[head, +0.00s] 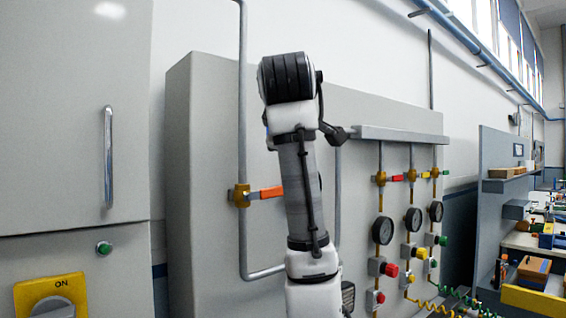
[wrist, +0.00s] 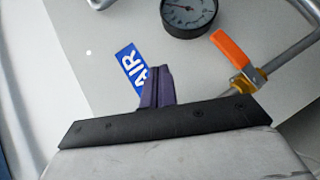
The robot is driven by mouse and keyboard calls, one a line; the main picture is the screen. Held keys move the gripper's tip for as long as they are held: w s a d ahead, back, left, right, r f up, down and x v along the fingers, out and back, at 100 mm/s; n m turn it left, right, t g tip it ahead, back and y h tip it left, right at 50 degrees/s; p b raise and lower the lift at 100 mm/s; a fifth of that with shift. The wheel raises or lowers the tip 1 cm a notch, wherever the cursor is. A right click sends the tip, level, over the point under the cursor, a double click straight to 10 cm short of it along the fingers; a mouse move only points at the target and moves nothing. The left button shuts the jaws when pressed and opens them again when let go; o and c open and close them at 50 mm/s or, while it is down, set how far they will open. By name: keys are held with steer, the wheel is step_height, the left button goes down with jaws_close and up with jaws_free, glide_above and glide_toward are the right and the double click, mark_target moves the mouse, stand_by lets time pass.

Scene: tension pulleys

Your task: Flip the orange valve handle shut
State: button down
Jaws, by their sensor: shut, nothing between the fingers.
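The orange valve handle (head: 271,192) sticks out sideways to the right from a brass valve (head: 241,196) on a vertical grey pipe, across the pipe's line. My arm hides what lies just right of the handle. In the wrist view the handle (wrist: 232,49) is at the upper right, angled up and left from the brass valve (wrist: 246,80). My gripper (wrist: 157,72) is shut and empty, in front of the grey panel, left of the handle in the wrist view with a visible gap. In the head view my gripper is hidden behind my arm.
A blue AIR label (wrist: 129,60) is partly behind my fingers. A round gauge (wrist: 188,14) sits above. On the panel (head: 205,130), a grey manifold (head: 395,135) feeds several drop lines with small valves, gauges and knobs. A grey cabinet (head: 75,130) stands at left, a cluttered workbench at right.

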steer(key=s+r, duration=0.1)
steer(key=s+d+r, duration=0.1)
steer(key=r, duration=0.1)
steer(key=shift+s+d, duration=0.2)
steer(key=shift+s, duration=0.1)
steer(key=shift+f, duration=0.1)
stand_by(0.3)
